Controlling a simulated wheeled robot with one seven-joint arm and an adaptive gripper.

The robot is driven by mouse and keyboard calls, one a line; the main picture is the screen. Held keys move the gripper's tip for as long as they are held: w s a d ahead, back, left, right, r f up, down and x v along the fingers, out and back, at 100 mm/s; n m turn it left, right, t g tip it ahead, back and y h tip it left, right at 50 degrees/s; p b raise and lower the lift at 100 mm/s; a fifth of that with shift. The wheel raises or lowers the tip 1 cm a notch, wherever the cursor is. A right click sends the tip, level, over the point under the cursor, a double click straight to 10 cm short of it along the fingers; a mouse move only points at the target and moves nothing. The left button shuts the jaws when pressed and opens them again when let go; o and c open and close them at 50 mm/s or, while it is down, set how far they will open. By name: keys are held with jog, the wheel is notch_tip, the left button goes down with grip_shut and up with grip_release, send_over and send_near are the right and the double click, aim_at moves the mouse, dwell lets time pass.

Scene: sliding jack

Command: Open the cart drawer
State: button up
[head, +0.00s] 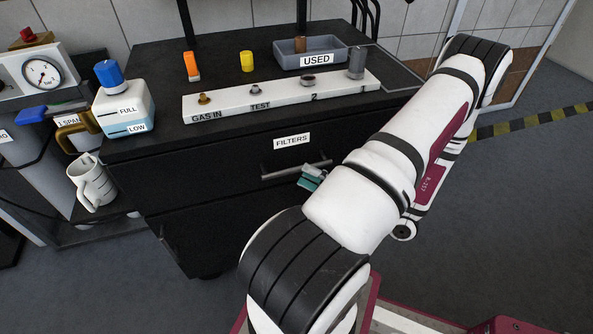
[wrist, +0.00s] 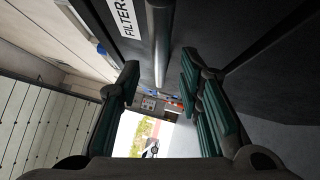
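The black cart has an upper drawer (head: 225,165) labelled FILTERS, and its front looks flush with the cart. A dark grey bar handle (head: 285,172) runs across the drawer front. My gripper (head: 312,177) is at the right part of the handle, partly hidden behind my arm. In the wrist view the handle (wrist: 160,40) runs down from the top between the directions of the two fingers of my gripper (wrist: 158,82). The fingers are apart with a gap on each side of the bar. I cannot tell whether the bar is fully between the fingertips.
On the cart top stand a white GAS IN/TEST block (head: 280,96), a grey USED bin (head: 310,52), and orange (head: 192,66) and yellow (head: 247,61) items. A blue-capped bottle (head: 123,105) stands at the left corner. A lower drawer (head: 215,230) lies below. Floor at right is clear.

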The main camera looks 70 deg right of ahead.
aim_at(297, 167)
jog(key=shift+x, duration=2.15)
grip_shut()
